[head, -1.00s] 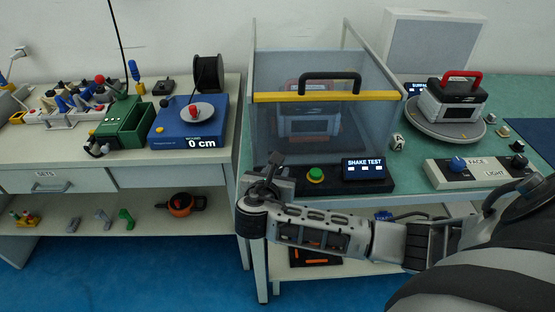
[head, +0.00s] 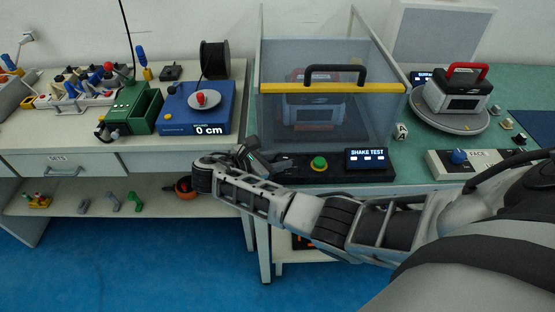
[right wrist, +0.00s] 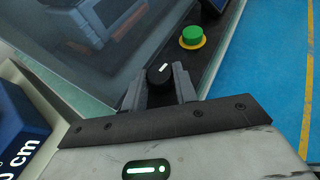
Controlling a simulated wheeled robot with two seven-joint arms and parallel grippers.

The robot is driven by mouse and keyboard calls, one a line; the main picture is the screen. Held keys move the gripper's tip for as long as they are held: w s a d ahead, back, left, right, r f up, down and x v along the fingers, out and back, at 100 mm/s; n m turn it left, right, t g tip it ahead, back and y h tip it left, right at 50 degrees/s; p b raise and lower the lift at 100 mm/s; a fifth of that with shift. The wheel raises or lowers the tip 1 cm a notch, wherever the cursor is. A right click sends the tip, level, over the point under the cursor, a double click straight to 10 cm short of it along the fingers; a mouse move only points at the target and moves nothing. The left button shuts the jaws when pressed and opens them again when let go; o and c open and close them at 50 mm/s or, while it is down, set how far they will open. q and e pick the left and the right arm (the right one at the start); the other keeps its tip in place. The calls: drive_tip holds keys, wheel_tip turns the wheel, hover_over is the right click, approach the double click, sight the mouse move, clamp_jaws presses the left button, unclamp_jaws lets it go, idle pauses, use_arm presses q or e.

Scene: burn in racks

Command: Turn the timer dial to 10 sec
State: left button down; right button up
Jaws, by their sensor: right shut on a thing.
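The timer dial (right wrist: 159,73) is a black round knob with a white pointer mark. It sits on the dark front strip of the shake test unit (head: 329,174), left of the green button (head: 319,163). In the right wrist view the green button (right wrist: 192,37) stands beyond the dial. My right gripper (right wrist: 161,84) is shut on the dial, one finger on each side. In the head view my right gripper (head: 262,160) is at the left end of the strip and hides the dial. The display (head: 367,159) reads "SHAKE TEST". My left gripper is not in view.
A clear box with a yellow bar (head: 332,88) and black handle rises behind the strip. It holds a small device. A blue winding unit (head: 196,122) reading "0 cm" stands on the left bench.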

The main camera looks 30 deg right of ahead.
idle(0.5)
drive_tip(key=o, duration=1)
drive_tip(key=shift+c, duration=0.2)
drive_tip(key=w+v, duration=0.1)
drive_tip(key=v, duration=1.4)
drive_tip(key=shift+s+a+r, duration=0.25)
drive_tip(key=shift+s+a, duration=0.1)
drive_tip(key=shift+s, duration=0.1)
